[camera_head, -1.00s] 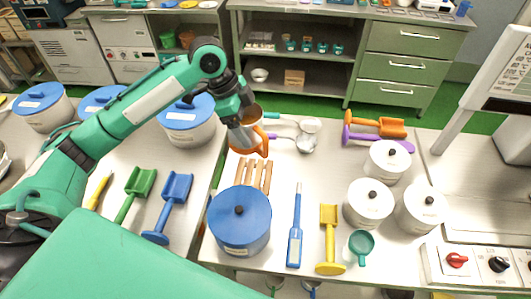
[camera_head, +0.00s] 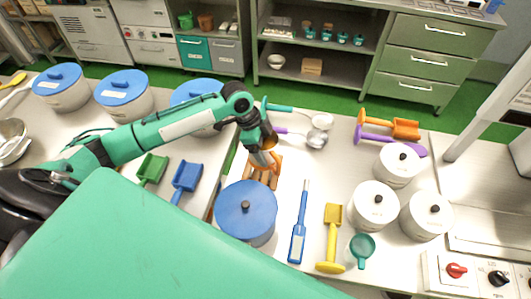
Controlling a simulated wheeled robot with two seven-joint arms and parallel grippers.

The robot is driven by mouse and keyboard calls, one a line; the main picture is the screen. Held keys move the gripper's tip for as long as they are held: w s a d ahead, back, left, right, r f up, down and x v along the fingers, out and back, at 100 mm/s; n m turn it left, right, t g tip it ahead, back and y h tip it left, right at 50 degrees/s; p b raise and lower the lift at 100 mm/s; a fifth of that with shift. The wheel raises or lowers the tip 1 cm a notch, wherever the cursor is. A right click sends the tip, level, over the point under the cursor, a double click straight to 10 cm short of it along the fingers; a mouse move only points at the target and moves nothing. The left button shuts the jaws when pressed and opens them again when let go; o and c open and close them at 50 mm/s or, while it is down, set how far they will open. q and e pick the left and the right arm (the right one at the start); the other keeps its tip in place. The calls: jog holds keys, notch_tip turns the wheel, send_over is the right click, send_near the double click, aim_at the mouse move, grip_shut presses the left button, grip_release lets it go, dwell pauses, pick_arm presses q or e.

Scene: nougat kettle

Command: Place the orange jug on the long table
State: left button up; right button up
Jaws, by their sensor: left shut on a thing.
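My left gripper (camera_head: 258,139) is shut on the orange jug (camera_head: 265,157), small in the head view, with an orange handle and a greyish body. It is over the table (camera_head: 330,180) in the middle, by the wooden slatted rack (camera_head: 250,173) and behind the blue pot (camera_head: 245,212). The jug overlaps the rack in the picture; I cannot tell whether it touches the rack or the table. The arm hides part of the jug. My right gripper is not in view.
White lidded pots (camera_head: 373,205) stand at the right. A blue long-handled tool (camera_head: 298,240), a yellow scoop (camera_head: 331,240), a teal cup (camera_head: 362,246) and a ladle (camera_head: 317,139) lie around. Bare tabletop shows between the ladle and the blue tool.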

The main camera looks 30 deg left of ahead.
aim_at(265, 156)
pick_arm(q)
jog(key=shift+f, duration=0.8)
notch_tip(265, 156, down, 3)
jog(key=shift+f+p, duration=0.1)
jog(key=shift+p, duration=0.55)
jog(key=shift+f, duration=0.15)
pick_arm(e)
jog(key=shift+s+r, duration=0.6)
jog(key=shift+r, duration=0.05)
pick_arm(q)
jog(key=shift+f, duration=0.1)
